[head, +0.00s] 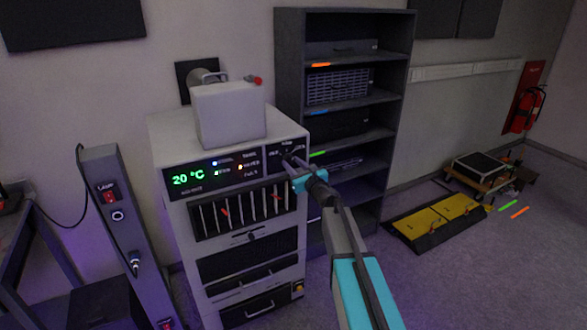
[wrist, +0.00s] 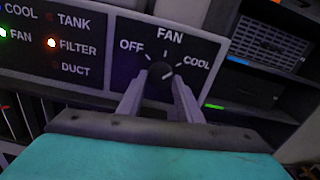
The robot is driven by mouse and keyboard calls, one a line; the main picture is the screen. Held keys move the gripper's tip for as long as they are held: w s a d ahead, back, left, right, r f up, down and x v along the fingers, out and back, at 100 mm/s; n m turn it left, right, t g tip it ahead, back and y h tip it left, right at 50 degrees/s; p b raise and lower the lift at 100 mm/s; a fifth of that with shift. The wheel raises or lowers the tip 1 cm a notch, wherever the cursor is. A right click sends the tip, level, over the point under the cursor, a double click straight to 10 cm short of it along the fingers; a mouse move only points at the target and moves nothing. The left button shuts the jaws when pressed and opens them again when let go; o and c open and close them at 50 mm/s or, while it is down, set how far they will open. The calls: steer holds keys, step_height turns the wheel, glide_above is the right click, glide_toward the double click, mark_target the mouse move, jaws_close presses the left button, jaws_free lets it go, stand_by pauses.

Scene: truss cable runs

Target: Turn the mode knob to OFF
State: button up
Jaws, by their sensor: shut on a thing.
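The mode knob (wrist: 160,72) is a small dark round knob on a black panel (wrist: 205,57) marked OFF at left, FAN at top and COOL at right. My gripper (wrist: 161,82) is shut on the knob, with one grey finger on each side of it. Which mark the knob's pointer faces is too small to tell. In the head view, my gripper (head: 292,165) reaches the upper right of the white cabinet (head: 222,137), and hides most of the knob there.
A green display (head: 188,178) on the cabinet reads 20 °C. Beside it, blue COOL, green FAN and orange FILTER lamps are lit. A white tank (head: 228,113) stands on top. A dark shelf rack (head: 290,60) stands close at right. Open floor (head: 430,285) lies further right.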

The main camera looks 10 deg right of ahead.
steer(key=shift+d+f+n+b, duration=0.15)
steer(key=shift+n+b, duration=2.45)
steer(key=shift+b, duration=1.5)
steer(key=n+b, duration=0.5)
steer(key=b, duration=0.2)
steer(key=shift+w, duration=0.1)
steer(key=n+b, duration=0.6)
steer(key=b, duration=0.3)
steer(key=shift+r+n+b, duration=0.2)
steer(key=shift+n+b, duration=0.5)
steer(key=shift+r+n+b, duration=0.15)
steer(key=shift+n+b, duration=0.5)
steer(key=shift+n, duration=0.05)
steer(key=o, duration=1)
steer(key=shift+o, duration=0.2)
